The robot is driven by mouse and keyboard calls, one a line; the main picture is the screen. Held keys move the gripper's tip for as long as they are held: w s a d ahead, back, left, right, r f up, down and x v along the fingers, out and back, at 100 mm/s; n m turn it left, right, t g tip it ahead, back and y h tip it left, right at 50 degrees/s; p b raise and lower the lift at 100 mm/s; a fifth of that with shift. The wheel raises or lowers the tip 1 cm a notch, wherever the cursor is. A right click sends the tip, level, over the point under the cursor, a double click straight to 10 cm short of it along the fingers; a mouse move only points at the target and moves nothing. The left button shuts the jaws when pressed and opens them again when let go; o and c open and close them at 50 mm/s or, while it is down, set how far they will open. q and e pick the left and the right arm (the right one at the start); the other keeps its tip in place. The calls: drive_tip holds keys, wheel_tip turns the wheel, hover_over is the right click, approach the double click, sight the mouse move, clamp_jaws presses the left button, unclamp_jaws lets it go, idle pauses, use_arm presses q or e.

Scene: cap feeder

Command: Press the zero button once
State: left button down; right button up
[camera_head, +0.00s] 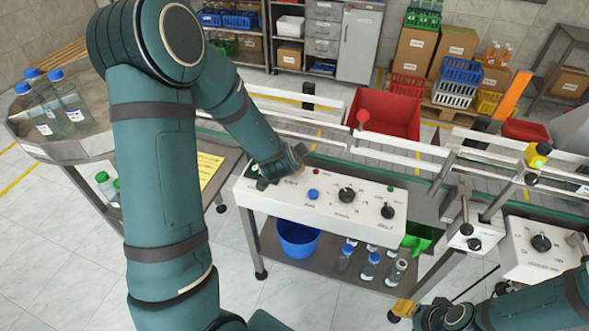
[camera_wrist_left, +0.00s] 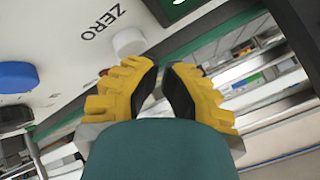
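The white zero button (camera_wrist_left: 128,41) sits beside the ZERO label on the white control panel (camera_wrist_left: 45,25). The panel also shows in the head view (camera_head: 330,212), where my left wrist hides the zero button. In the wrist view, my left gripper's yellow fingers (camera_wrist_left: 160,70) have their tips almost together, with only a sliver between them and nothing held. The tips appear just below the button; whether they touch it I cannot tell. My right gripper (camera_head: 405,309) is low at the bottom right, apart from the panel, with its finger state unclear.
A blue button (camera_head: 313,194) and two black knobs (camera_head: 346,195) are on the same panel. White rails (camera_head: 420,150) and a red bin (camera_head: 385,113) lie behind it. Bottles and a blue bucket (camera_head: 298,238) stand on the shelf below. A bottle tray (camera_head: 20,128) stands left.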

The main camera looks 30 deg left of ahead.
use_arm(q)
drive_tip(key=shift+r, duration=0.35)
wheel_tip(320, 180, up, 5)
drive_tip(key=p, duration=0.5)
drive_tip(key=shift+r, duration=0.1)
idle(0.8)
